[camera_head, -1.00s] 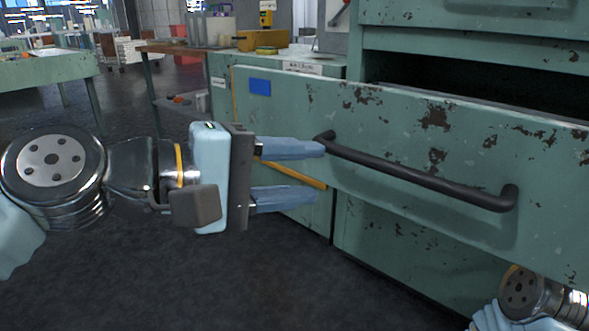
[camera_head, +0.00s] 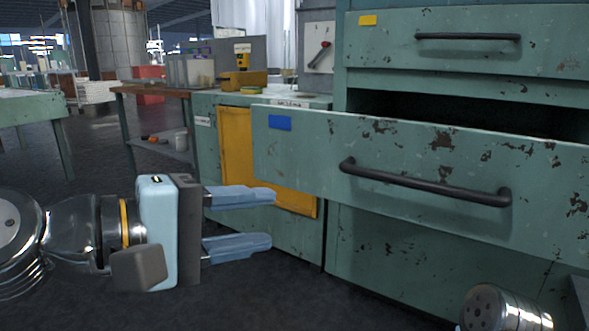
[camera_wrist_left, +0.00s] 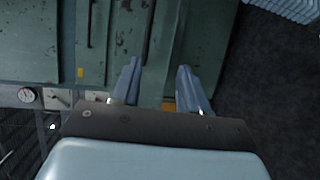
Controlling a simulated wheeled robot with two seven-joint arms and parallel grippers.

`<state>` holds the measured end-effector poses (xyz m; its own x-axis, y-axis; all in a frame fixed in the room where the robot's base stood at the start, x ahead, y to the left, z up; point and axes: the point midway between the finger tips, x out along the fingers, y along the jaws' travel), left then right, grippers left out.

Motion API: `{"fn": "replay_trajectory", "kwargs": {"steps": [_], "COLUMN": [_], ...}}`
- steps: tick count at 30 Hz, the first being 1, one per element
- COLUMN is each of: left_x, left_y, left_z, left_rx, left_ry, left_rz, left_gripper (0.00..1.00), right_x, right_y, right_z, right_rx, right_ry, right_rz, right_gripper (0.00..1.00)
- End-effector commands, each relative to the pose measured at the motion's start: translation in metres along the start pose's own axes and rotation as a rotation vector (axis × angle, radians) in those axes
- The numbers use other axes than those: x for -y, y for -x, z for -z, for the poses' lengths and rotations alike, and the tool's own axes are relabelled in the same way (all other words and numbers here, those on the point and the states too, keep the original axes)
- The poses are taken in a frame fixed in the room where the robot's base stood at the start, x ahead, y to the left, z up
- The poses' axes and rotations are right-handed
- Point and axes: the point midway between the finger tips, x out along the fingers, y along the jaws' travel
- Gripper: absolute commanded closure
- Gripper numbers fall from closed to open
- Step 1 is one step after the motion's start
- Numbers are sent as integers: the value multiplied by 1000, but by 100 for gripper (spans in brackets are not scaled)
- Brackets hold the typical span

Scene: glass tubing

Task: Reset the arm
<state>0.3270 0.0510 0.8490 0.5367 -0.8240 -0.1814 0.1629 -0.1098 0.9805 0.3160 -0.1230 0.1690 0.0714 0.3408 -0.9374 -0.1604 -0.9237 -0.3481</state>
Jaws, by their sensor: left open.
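My left gripper (camera_head: 272,217) is open and empty in the head view, its two blue fingers pointing right. It is to the left of the pulled-out green drawer (camera_head: 300,150) and apart from its black handle (camera_head: 425,187). In the left wrist view the two fingers (camera_wrist_left: 160,84) are spread with nothing between them, and the green cabinet lies beyond. Part of my right arm (camera_head: 505,308) shows at the lower right of the head view; its gripper is out of the picture.
The drawer with the blue label (camera_head: 280,123) stands open below a shut drawer with a yellow label (camera_head: 368,20). A low cabinet with a yellow door (camera_head: 236,145) stands behind the left gripper. A workbench (camera_head: 30,108) is at the far left. Dark floor is clear below the gripper.

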Motion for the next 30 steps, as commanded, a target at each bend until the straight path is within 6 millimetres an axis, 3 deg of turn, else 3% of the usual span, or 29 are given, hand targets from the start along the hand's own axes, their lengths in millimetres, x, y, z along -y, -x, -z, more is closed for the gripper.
{"fn": "replay_trajectory", "kwargs": {"steps": [11,17,20,23,26,30], "left_x": [32,70,102,145,210,330], "left_y": [-36,-66,-82,-98,-112,-112], "left_z": [42,80,104,131,159,179], "left_rx": [-66,-119,-148,-175,-187,-142], "left_ry": [-7,-20,-35,-57,-92,-171], "left_rz": [101,206,283,384,522,752], "left_gripper": [56,56,56,56,56,56], "right_x": [4,8,10,14,19,28], "right_y": [10,19,25,34,46,68], "right_z": [0,0,0,-1,-1,-1], "right_rx": [0,0,0,0,1,2], "right_ry": [1,2,2,3,4,7], "right_rz": [0,0,0,1,1,1], "right_gripper": [57,57,57,57,57,57]}}
